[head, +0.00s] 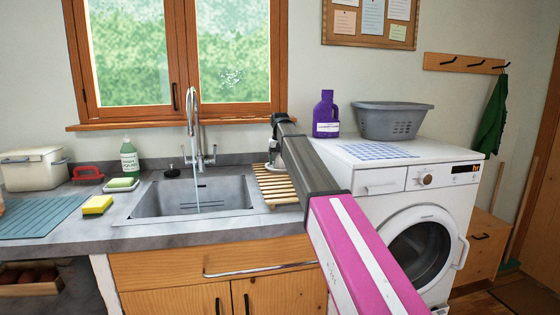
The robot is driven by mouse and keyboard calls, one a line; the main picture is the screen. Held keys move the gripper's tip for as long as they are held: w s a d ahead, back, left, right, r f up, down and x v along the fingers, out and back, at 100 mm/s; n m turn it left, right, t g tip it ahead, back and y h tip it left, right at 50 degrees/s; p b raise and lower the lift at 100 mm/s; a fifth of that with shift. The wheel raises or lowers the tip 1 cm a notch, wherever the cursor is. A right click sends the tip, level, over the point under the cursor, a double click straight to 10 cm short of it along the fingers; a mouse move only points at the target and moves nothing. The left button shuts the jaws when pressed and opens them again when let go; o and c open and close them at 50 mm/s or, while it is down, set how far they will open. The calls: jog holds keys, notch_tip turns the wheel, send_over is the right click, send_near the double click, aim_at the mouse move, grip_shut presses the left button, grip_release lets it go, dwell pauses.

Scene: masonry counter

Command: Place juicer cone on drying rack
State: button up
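The drying rack (277,187) is a slatted wooden rack on the counter just right of the sink. My arm reaches in from the lower right. My gripper (274,163) points down over the back part of the rack. It is small and partly covered by my own arm, so I cannot tell whether its fingers are open or shut. A small pale shape shows at the gripper, but I cannot tell whether it is the juicer cone or part of the gripper. I cannot clearly make out the juicer cone anywhere else.
Water runs from the tap (192,110) into the sink (190,196). Left of it are a soap bottle (129,160), a yellow sponge (97,205) and a teal ribbed mat (45,217). To the right, a washing machine (385,180) carries a purple bottle (326,115) and a grey basket (392,121).

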notch_tip(320, 180, up, 11)
jog(key=shift+r, duration=0.65)
dwell(0.4)
